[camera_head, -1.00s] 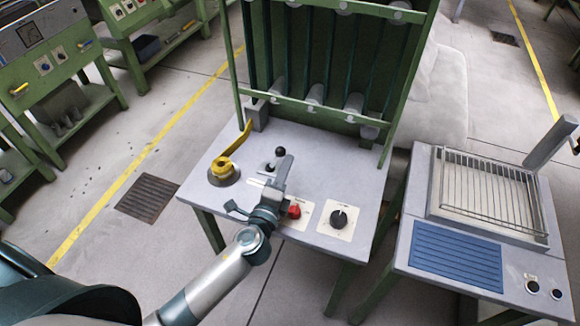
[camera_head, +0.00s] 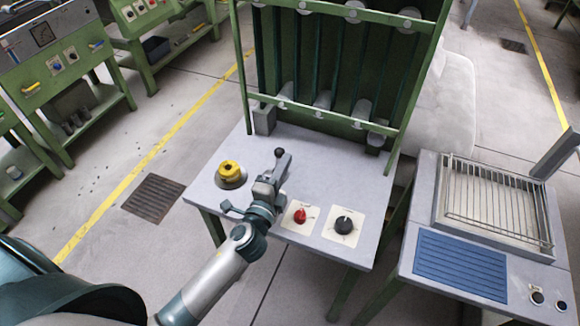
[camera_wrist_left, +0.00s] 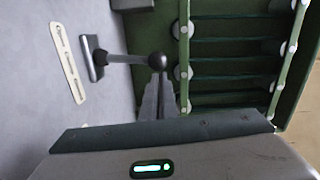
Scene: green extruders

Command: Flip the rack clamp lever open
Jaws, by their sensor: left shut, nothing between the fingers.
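A lever with a black ball knob (camera_head: 280,152) stands on the grey table; I take it for the rack clamp lever, though its label is unreadable. In the left wrist view the lever's grey rod (camera_wrist_left: 125,59) runs from a bracket beside a white label plate to the ball knob (camera_wrist_left: 157,61). My left gripper (camera_head: 281,164) is shut and empty, its tips right by the knob; they also show just below it in the left wrist view (camera_wrist_left: 159,92). I cannot tell whether they touch. In the head view the gripper hides the lever's base. My right gripper is not in view.
A yellow hub (camera_head: 229,169) sits left of the gripper. A red knob (camera_head: 301,216) and a black knob (camera_head: 344,225) are to the right. The green rack (camera_head: 330,105) rises behind. A separate table with a wire grille (camera_head: 495,205) stands at right.

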